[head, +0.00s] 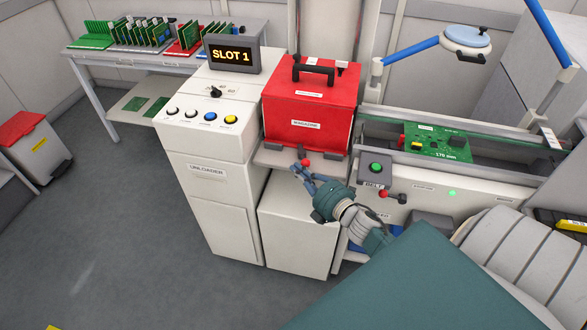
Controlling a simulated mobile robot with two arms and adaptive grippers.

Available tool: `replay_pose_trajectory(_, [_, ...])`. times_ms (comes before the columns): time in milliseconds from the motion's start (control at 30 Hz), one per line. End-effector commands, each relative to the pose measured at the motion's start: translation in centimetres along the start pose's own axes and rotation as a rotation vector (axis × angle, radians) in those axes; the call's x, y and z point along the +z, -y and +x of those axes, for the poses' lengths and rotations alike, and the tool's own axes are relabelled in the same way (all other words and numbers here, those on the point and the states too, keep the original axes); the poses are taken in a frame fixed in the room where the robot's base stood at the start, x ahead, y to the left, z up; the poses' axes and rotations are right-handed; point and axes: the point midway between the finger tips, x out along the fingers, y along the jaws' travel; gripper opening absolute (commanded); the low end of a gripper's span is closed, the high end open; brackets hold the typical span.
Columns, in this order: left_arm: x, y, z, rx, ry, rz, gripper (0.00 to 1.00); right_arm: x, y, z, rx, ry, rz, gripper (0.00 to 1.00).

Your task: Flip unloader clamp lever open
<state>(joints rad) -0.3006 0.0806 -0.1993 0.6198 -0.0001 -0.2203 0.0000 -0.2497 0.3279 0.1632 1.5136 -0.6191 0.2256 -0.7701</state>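The unloader (207,170) is a white cabinet left of centre with a "SLOT 1" display (233,54). A red box labelled magazine (307,122), with a black handle on top, sits upright on the shelf (272,157) beside it. The clamp lever shows as a small red knob (306,162) at the shelf's front edge, below the magazine; its shaft is mostly hidden. My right gripper (301,171) is at the knob, its fingers spread apart; whether they touch it is unclear. My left gripper is out of view.
A conveyor holds a green board (437,142) at right, with a green button box (375,170) and a second red-knobbed lever (384,194) close to my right gripper. A board table (140,58) and red-lidded bin (38,147) stand left. The left floor is clear.

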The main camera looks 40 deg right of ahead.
Motion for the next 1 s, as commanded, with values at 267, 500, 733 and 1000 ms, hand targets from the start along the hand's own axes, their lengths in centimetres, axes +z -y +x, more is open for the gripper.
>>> replay_pose_trajectory(267, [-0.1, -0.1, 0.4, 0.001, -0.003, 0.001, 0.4, 1.3, 0.4, -1.0, -0.001, 0.002, -0.001, 0.0])
replay_pose_trajectory(500, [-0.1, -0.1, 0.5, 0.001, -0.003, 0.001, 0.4, 1.8, 0.6, -1.4, -0.001, 0.001, -0.001, 0.0])
replay_pose_trajectory(733, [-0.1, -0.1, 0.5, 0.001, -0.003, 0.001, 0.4, 2.0, 0.6, -1.5, -0.001, 0.001, -0.001, 0.0])
replay_pose_trajectory(1000, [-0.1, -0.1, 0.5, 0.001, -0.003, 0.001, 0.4, 2.0, 0.5, -1.5, -0.001, 0.001, -0.001, 0.0])
